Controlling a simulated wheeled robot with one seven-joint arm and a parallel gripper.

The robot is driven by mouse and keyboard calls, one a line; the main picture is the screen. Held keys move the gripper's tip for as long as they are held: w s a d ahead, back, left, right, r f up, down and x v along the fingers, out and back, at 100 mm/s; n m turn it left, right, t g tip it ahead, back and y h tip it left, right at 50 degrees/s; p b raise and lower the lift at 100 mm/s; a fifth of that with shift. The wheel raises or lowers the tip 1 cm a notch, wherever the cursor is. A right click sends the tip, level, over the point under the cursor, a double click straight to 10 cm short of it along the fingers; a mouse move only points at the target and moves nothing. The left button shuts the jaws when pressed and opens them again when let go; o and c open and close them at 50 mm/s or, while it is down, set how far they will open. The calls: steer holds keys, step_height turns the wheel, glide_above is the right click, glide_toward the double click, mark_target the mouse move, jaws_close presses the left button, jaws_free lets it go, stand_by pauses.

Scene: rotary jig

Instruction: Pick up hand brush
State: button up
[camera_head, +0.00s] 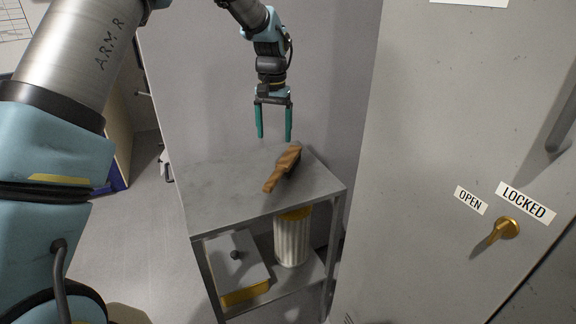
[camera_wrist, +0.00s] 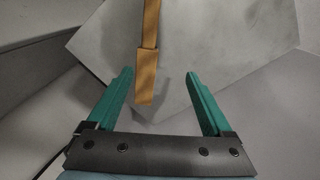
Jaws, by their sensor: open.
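The hand brush (camera_head: 284,168) has a wooden body and handle and lies on the grey top of a small metal shelf table (camera_head: 230,190). Its handle points toward the front left in the head view. My gripper (camera_head: 273,138) is open and empty, above and behind the brush, its green fingers pointing down. The brush's far end is outside the wrist view.
A grey cabinet door with a yellow latch (camera_head: 503,229) and OPEN and LOCKED labels stands at right. The tabletop around the brush is clear.

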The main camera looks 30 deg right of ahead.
steer(key=d, duration=0.1)
steer(key=s+d, duration=0.1)
steer(key=d+f, duration=0.1)
steer(key=shift+s+d, duration=0.1)
steer(key=shift+s, duration=0.05)
steer(key=p, duration=0.1)
glide_above(285, 161)
steer(key=shift+m, duration=0.3)
steer(key=f, duration=0.4)
steer(key=shift+s+d+f, duration=0.15)
steer(key=shift+s+f, duration=0.1)
steer(key=shift+s, duration=0.15)
steer(key=shift+w+f+p, duration=0.2)
steer(key=shift+f+p, duration=0.45)
steer(key=shift+f, duration=0.8)
steer(key=shift+w+f+p, duration=0.2)
steer(key=shift+f+p, duration=0.45)
steer(key=shift+f, duration=0.8)
steer(key=shift+c, duration=0.2)
jaws_close()
